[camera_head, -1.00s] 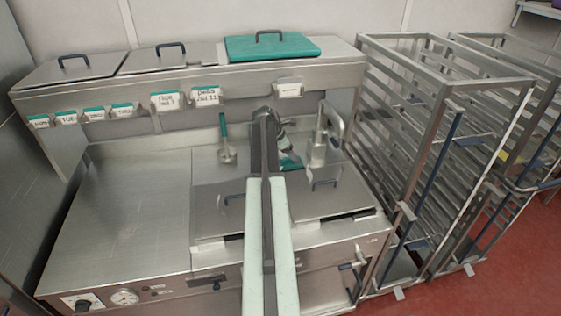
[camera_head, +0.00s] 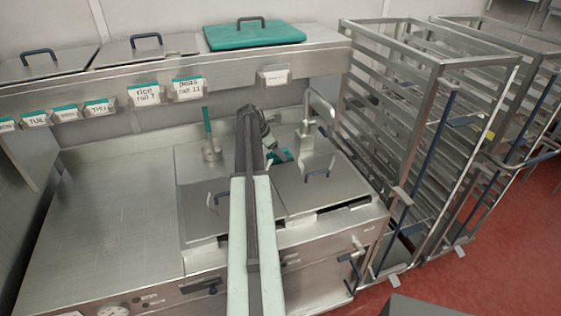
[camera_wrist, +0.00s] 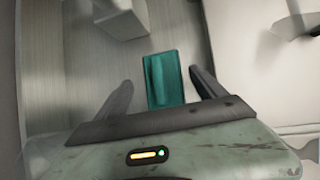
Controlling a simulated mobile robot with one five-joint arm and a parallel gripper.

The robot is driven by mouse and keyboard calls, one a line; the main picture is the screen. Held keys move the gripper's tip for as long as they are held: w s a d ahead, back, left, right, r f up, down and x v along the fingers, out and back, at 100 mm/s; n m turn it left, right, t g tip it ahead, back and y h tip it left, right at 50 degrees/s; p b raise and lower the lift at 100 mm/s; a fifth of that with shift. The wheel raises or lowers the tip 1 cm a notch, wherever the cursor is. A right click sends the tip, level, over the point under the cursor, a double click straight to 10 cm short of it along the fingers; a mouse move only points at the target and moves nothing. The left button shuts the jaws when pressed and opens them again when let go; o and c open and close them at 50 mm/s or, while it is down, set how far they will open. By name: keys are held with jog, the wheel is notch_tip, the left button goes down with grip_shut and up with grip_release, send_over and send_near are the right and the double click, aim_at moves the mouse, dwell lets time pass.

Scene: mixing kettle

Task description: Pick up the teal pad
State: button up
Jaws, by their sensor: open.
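The teal pad (camera_wrist: 164,80) lies on the metal surface in the wrist view, between and just ahead of the two fingers. In the head view a small part of the teal pad (camera_head: 281,156) shows to the right of my arm; the rest is hidden behind my wrist. My gripper (camera_wrist: 163,90) is open, with one dark finger on each side of the pad. No contact between fingers and pad is visible. How high the fingers are above the surface is hard to tell.
A metal tap (camera_head: 319,120) stands right of my gripper. A teal-handled utensil (camera_head: 209,140) stands to the left. Kettle lids with blue handles (camera_head: 317,174) lie below. A shelf with labels (camera_head: 187,89) and a teal lid (camera_head: 254,36) is behind. Metal racks (camera_head: 415,130) stand right.

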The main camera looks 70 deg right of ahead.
jog(key=b+x, duration=0.1)
jog(key=x, duration=0.1)
jog(key=shift+s+d+f, duration=0.1)
jog(key=shift+f, duration=0.3)
jog(key=shift+r, duration=0.2)
jog(key=c, duration=1.4)
jog(key=shift+o, duration=0.2)
jog(key=shift+r, duration=0.1)
notch_tip(320, 180, up, 8)
jog(key=p, duration=0.8)
jog(key=s+a, duration=0.1)
jog(key=a, duration=0.4)
jog(key=s+a, duration=0.2)
jog(key=a, duration=0.4)
jog(key=s+a+f+b, duration=0.1)
jog(key=s+a, duration=0.1)
jog(key=a, duration=0.4)
jog(key=shift+s+a+f, duration=0.1)
jog(key=shift+s+a, duration=0.05)
jog(key=shift+s, duration=0.1)
